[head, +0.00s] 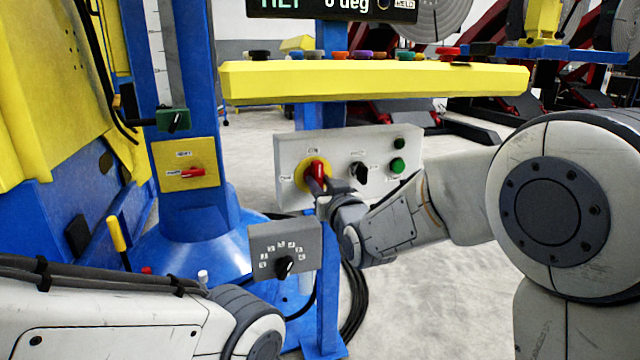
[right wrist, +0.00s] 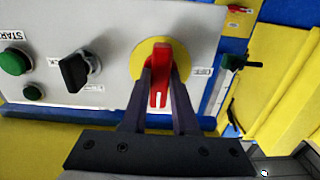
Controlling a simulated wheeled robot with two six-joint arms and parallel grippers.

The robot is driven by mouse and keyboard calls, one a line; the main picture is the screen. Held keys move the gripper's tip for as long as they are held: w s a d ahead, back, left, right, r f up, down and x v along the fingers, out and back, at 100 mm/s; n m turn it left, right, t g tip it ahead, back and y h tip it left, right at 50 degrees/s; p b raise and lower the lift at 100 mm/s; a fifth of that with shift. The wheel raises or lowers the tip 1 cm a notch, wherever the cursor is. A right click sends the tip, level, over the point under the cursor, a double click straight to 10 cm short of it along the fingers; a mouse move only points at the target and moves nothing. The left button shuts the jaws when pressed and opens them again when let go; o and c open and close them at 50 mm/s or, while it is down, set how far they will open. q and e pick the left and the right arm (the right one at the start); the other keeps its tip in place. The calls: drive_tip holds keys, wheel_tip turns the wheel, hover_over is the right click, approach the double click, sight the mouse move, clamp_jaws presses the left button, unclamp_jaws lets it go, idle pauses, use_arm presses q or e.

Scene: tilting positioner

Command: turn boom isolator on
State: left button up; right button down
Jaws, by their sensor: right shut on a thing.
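A red rotary handle (head: 317,169) sits on a yellow disc on a grey control panel (head: 375,191). The disc has a small label above it and another to its left in the head view; I cannot surely read them. My right gripper (head: 317,183) is shut on the handle, with one dark finger on each side. In the right wrist view the handle (right wrist: 160,72) stands about upright, its white-marked end low between the fingers. That view is upside down, so the mark lies toward the panel's top. My left forearm shows at lower left, but its gripper is out of view.
The panel also has a black knob (head: 359,172) and two green buttons (head: 398,165). A second red switch (head: 192,173) is on a yellow plate on the blue column. A grey dial box (head: 285,249) sits below. A yellow button bar (head: 375,82) runs above.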

drive_tip(key=shift+f, duration=0.1)
drive_tip(key=c, duration=0.7)
unclamp_jaws()
drive_tip(key=shift+s, duration=0.1)
drive_tip(key=shift+p+v, duration=1.05)
drive_tip(key=shift+v, duration=4.15)
drive_tip(key=shift+a, duration=0.1)
